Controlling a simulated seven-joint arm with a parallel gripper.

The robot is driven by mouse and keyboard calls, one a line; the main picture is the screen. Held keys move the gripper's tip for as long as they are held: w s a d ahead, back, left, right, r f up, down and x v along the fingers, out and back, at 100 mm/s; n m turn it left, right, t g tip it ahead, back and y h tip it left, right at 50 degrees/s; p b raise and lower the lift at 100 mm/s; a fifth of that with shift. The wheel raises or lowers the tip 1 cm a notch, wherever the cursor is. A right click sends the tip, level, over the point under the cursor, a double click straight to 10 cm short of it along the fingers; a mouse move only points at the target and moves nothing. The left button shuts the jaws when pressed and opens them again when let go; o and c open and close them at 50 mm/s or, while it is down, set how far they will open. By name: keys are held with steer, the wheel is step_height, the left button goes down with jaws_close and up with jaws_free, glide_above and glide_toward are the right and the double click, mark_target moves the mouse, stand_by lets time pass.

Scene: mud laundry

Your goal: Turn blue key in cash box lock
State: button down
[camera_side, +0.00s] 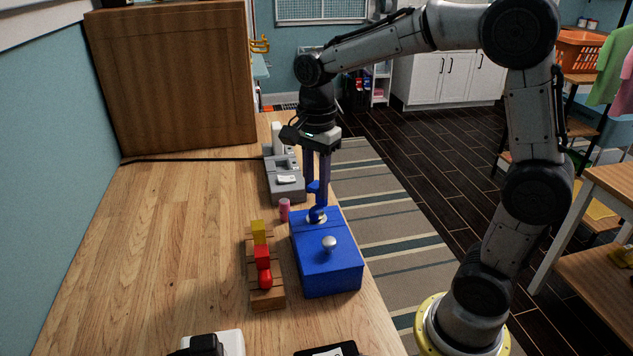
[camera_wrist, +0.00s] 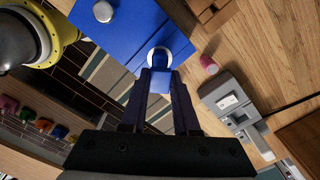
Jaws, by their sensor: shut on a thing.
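The blue cash box (camera_side: 328,262) sits near the right edge of the wooden counter, with a silver knob (camera_side: 329,243) on its lid. A round silver lock plate (camera_side: 317,217) is at its far end. My gripper (camera_side: 319,192) points down above this lock and is shut on the blue key (camera_side: 316,210). In the wrist view the key (camera_wrist: 161,81) is between the fingertips, in front of the pale lock ring (camera_wrist: 160,52). The key's lower end appears to be at the lock; the fingers hide part of it, so I cannot tell how deep it sits.
A wooden rack (camera_side: 253,278) with yellow and red keys stands left of the box. A pink cylinder (camera_side: 284,209) and a grey machine (camera_side: 284,178) stand beyond it. The counter's left side is clear. A dark flat object (camera_side: 327,350) lies at the front.

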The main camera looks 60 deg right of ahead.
steer(key=shift+s+f+m, duration=0.1)
steer(key=shift+f+m, duration=0.2)
steer(key=shift+m, duration=1.6)
steer(key=shift+m, duration=1.1)
